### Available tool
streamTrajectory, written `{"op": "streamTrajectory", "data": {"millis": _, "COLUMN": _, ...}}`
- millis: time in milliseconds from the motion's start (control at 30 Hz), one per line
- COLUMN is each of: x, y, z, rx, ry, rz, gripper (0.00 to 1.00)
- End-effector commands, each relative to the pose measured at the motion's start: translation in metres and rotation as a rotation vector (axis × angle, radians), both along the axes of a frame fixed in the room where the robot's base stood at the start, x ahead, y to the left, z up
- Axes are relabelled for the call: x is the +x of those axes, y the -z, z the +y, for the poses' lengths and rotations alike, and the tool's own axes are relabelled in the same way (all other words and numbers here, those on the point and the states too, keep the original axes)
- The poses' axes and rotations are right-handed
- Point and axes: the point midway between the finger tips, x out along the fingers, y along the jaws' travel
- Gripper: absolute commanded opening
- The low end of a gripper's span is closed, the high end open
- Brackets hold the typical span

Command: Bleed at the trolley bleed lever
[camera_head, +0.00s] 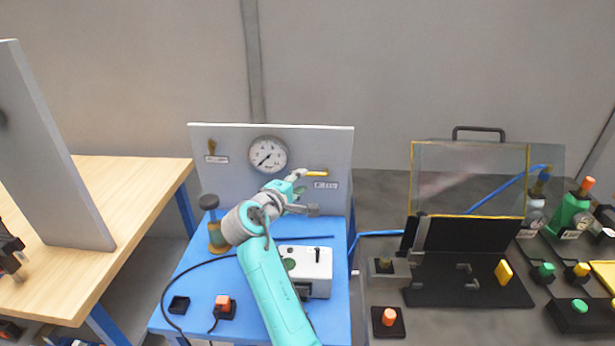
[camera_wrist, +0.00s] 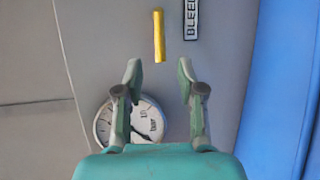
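The bleed lever is a slim yellow handle (camera_head: 317,173) on the upright grey panel (camera_head: 225,135) of the blue trolley. In the wrist view the yellow lever (camera_wrist: 159,35) lies ahead of my gripper (camera_wrist: 160,72), roughly in line with the gap between its fingers. The fingers are apart with nothing between them, and they look clear of the lever. A BLEED label (camera_wrist: 191,18) sits beside the lever. In the head view my gripper (camera_head: 299,176) is close to the lever's left end; the exact distance is unclear.
A round pressure gauge (camera_head: 268,154) is on the panel, left of the lever, and partly behind a finger in the wrist view. A white box (camera_head: 318,262) and a brass-coloured cylinder (camera_head: 217,238) stand on the blue trolley top (camera_head: 190,262). A dark bench (camera_head: 390,190) is at right.

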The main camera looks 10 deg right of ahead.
Motion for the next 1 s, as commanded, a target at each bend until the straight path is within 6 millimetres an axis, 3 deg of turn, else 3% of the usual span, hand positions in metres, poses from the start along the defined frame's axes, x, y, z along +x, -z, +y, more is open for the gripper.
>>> {"op": "streamTrajectory", "data": {"millis": 300, "x": 0.030, "y": 0.007, "z": -0.027, "rx": 0.000, "ry": 0.001, "rz": 0.000, "gripper": 0.39}}
{"op": "streamTrajectory", "data": {"millis": 700, "x": 0.035, "y": 0.009, "z": -0.030, "rx": 0.001, "ry": 0.000, "rz": 0.001, "gripper": 0.39}}
{"op": "streamTrajectory", "data": {"millis": 867, "x": 0.035, "y": 0.009, "z": -0.030, "rx": 0.000, "ry": 0.000, "rz": 0.000, "gripper": 0.00}}
{"op": "streamTrajectory", "data": {"millis": 1000, "x": 0.035, "y": 0.009, "z": -0.030, "rx": 0.001, "ry": 0.000, "rz": 0.001, "gripper": 0.00}}
